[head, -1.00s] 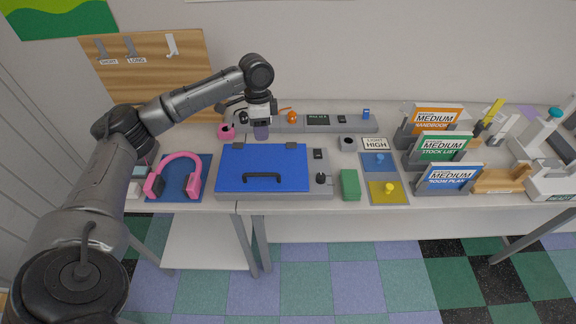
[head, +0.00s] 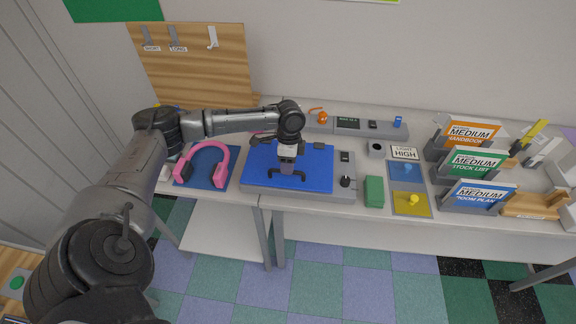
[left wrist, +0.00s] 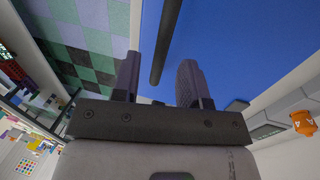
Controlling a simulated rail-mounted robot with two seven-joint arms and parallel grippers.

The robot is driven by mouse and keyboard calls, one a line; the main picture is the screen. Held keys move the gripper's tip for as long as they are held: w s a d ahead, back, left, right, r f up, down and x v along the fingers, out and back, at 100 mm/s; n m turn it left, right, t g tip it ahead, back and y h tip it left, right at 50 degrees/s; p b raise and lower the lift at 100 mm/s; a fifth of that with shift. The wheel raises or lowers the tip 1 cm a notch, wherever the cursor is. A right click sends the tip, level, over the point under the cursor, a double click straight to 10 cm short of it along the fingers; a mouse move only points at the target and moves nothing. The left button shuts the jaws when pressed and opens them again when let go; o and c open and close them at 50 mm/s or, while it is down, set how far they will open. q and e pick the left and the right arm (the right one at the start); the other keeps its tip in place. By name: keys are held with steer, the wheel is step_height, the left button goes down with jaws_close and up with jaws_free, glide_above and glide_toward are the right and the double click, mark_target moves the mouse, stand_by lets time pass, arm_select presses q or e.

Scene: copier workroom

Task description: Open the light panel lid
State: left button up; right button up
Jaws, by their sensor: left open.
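The light panel has a blue lid (head: 260,161) lying shut on its grey base (head: 318,193). A dark bar handle (head: 274,173) sits near the lid's front edge, partly hidden by my left gripper (head: 287,173). The left gripper points down over the handle. In the left wrist view, its two fingers (left wrist: 160,82) are open, with the dark handle bar (left wrist: 167,40) showing between and beyond them over the blue lid (left wrist: 235,40). I cannot tell whether the fingers touch the handle. My right gripper is not in view.
Pink headphones (head: 222,175) lie on a blue mat left of the panel. A green block (head: 374,191) and a yellow pad (head: 411,206) lie to its right. Upright sign holders stand further right. An orange object (head: 322,118) is behind.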

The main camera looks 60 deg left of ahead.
arm_select(q)
steer(key=shift+s+d+f, duration=0.1)
steer(key=shift+f, duration=0.65)
steer(key=shift+c, duration=0.3)
jaws_close()
